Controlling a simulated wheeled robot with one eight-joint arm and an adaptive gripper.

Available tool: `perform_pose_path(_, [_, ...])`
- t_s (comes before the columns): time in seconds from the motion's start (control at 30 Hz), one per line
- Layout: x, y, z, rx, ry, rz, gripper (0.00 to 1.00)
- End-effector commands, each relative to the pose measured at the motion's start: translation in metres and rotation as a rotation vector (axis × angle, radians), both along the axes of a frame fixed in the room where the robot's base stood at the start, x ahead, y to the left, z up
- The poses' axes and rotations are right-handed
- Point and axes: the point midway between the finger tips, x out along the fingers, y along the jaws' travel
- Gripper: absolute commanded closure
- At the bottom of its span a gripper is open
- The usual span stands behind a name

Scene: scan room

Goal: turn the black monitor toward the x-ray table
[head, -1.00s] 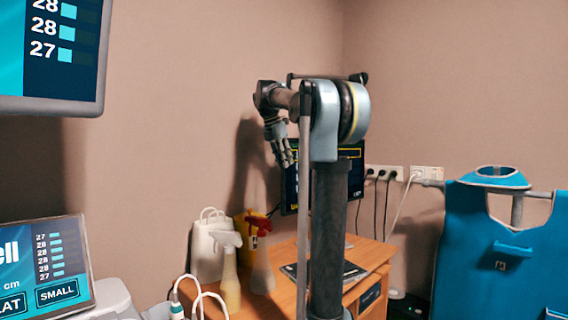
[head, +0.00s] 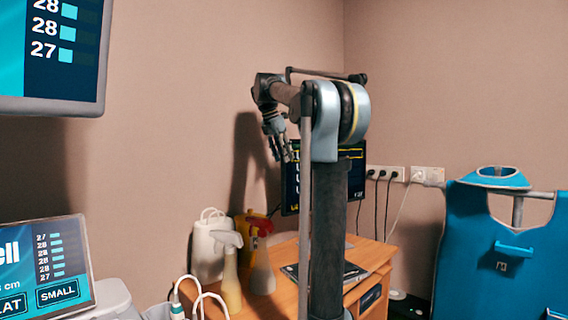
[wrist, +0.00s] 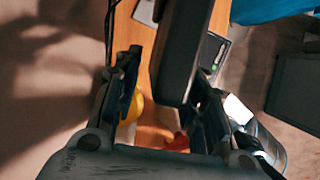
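The black monitor (head: 290,190) stands at the back of the wooden desk, partly hidden behind my arm column in the head view. A strip of its lit screen shows on each side of the column. My gripper (head: 281,150) hangs at the monitor's upper left edge with its fingers pointing down. In the wrist view the monitor's dark upper part (wrist: 182,50) reaches between the two spread fingers of my gripper (wrist: 172,98). The monitor lies closer to the right finger; I cannot tell whether they touch. No x-ray table is recognisable in either view.
The wooden desk (head: 286,252) also bears spray bottles (head: 230,275) and a white canister (head: 208,248). Sockets with cables (head: 392,173) are on the wall behind. A blue apron (head: 495,250) hangs at the right. Large screens (head: 50,50) stand at the left.

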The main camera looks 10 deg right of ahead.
Motion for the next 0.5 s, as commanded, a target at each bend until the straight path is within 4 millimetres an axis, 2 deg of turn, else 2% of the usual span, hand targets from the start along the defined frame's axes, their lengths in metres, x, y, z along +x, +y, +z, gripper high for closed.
perform_pose_path(0.3, [-0.009,0.021,0.056,0.000,0.000,0.003,0.62])
perform_pose_path(0.5, [-0.013,0.029,0.077,0.000,0.000,0.002,0.62])
